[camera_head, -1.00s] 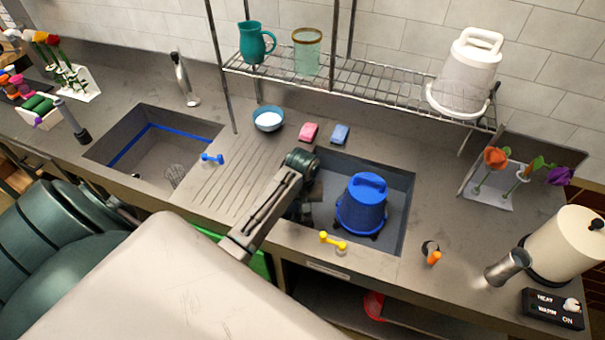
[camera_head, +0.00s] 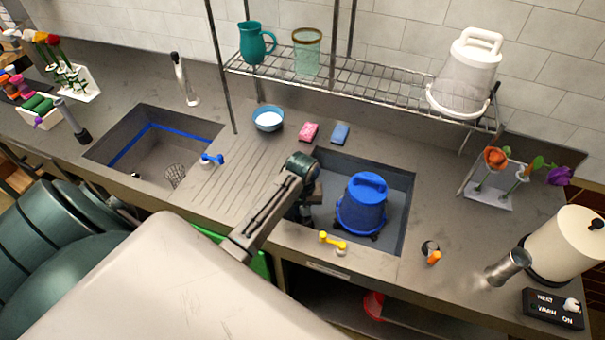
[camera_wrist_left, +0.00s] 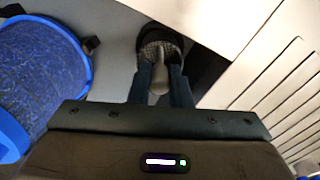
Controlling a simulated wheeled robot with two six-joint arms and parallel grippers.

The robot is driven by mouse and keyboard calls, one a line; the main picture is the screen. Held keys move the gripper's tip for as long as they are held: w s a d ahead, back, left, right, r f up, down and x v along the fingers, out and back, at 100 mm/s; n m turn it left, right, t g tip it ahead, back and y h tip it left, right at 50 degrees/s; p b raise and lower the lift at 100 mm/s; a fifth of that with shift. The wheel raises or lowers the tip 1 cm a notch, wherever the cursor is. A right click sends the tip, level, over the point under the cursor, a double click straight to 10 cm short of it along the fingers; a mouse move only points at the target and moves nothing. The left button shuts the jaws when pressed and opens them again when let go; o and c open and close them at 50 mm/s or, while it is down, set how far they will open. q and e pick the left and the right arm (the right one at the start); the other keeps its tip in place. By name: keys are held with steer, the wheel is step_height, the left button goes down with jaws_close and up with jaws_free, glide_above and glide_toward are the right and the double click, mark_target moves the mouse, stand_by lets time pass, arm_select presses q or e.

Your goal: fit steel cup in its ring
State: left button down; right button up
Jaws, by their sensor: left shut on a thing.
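In the left wrist view, my left gripper (camera_wrist_left: 160,90) is shut on the pale grey knob of a round mesh steel cup (camera_wrist_left: 151,50), low over the right sink's floor. A dark round rim (camera_wrist_left: 142,36), seemingly the ring, shows around the cup's far side. I cannot tell whether the cup is seated in it or above it. In the head view, my left arm reaches into the right sink, left of the blue bucket (camera_head: 361,205). The gripper's fingertips, cup and ring are hidden there. My right gripper is not in view.
The blue bucket stands close by and also shows in the left wrist view (camera_wrist_left: 40,75). The sink wall and ribbed drainboard (camera_wrist_left: 285,85) are on the other side. A yellow lever (camera_head: 333,240) sits on the front edge. A wire shelf (camera_head: 350,85) hangs behind.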

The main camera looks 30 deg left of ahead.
arm_select(q)
steer(key=shift+f, duration=0.2)
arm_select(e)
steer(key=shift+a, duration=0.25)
arm_select(q)
steer(key=shift+f, duration=0.45)
steer(key=c, duration=1.3)
jaws_free()
steer(key=shift+o, duration=0.2)
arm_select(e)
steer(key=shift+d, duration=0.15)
arm_select(q)
steer(key=shift+r, duration=0.1)
